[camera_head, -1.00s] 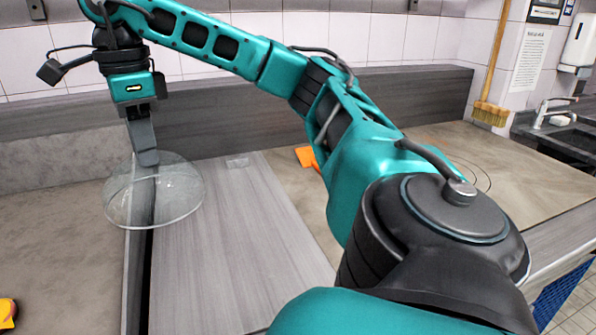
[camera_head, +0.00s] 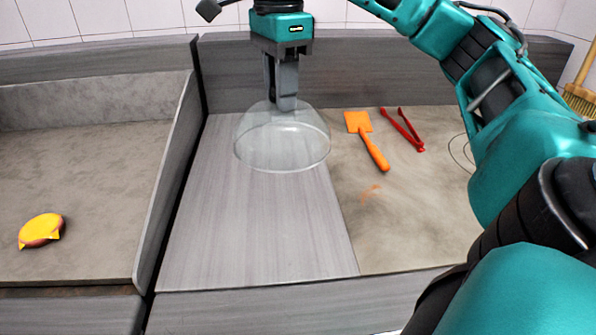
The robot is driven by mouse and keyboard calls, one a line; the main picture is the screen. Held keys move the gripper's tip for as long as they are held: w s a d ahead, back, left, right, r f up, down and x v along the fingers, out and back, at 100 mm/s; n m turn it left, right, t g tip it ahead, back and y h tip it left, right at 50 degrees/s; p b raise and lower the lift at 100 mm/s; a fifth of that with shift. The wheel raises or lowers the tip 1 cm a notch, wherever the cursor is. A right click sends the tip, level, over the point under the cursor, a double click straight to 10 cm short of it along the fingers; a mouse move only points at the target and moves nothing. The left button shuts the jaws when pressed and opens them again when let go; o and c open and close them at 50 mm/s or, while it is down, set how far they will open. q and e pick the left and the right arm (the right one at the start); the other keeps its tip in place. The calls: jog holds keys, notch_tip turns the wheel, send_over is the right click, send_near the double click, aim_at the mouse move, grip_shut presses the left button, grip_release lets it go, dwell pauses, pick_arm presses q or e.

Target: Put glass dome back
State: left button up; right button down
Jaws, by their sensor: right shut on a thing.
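The clear glass dome (camera_head: 282,145) hangs open side down from my right gripper (camera_head: 284,104), which is shut on its top. The dome is over the right part of the grey wood-grain board, near the brown counter surface; I cannot tell exactly how high its rim is above the board. A burger patty with yellow cheese (camera_head: 41,230) lies uncovered on the brown surface at the left. My left gripper is not in view.
An orange spatula (camera_head: 368,138) and red tongs (camera_head: 404,129) lie on the brown counter (camera_head: 400,220) right of the dome. A raised divider (camera_head: 172,185) stands between the left surface and the grey board (camera_head: 250,245). The board's front is clear.

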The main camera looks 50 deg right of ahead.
notch_tip(320, 180, down, 20)
jog(key=b, duration=0.7)
jog(key=shift+r, duration=0.2)
jog(key=shift+f, duration=0.1)
jog(key=shift+f+b, duration=0.15)
jog(key=shift+b, duration=0.15)
jog(key=c, duration=0.9)
grip_release()
jog(key=shift+o, duration=0.2)
